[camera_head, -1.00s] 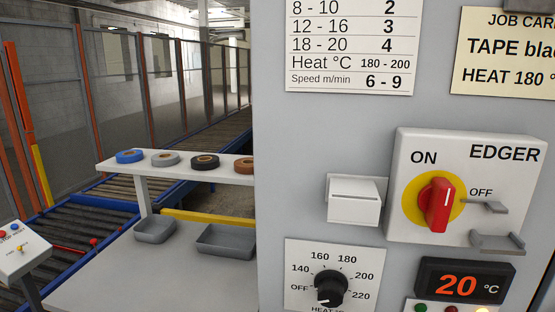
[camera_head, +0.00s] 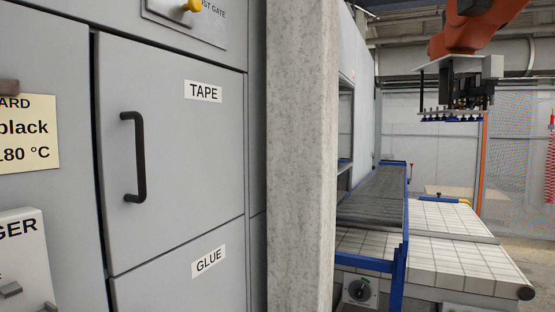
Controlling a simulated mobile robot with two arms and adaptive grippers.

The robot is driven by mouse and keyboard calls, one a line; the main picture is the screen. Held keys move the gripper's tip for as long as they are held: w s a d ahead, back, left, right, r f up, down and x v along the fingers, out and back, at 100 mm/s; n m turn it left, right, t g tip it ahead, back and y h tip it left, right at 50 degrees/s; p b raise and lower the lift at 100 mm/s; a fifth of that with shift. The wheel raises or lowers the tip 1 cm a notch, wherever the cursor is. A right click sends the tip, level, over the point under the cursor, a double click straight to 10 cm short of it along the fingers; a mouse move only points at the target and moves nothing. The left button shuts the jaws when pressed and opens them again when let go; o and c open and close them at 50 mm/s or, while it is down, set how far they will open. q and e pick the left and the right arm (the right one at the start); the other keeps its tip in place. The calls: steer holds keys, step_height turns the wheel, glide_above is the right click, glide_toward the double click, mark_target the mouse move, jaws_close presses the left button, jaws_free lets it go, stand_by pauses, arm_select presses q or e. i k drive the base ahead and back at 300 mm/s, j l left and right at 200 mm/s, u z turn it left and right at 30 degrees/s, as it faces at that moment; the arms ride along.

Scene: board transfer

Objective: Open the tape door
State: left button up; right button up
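The tape door (camera_head: 185,230) is a grey panel labelled TAPE at its upper right. It sits flush and closed in the grey cabinet. Its black vertical bar handle (camera_head: 138,157) is near the door's left edge, and nothing touches it. Neither of my grippers shows in the view.
Below is a panel labelled GLUE (camera_head: 160,285). A job card (camera_head: 28,140) and part of the edger switch box (camera_head: 25,255) are at left. A grey post (camera_head: 302,150) stands right of the cabinet. Beyond it are a roller conveyor (camera_head: 372,205) and an orange overhead arm (camera_head: 475,30).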

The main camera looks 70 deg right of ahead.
mark_target(169, 126)
steer(key=k+j+z, duration=0.15)
steer(key=z, duration=1.55)
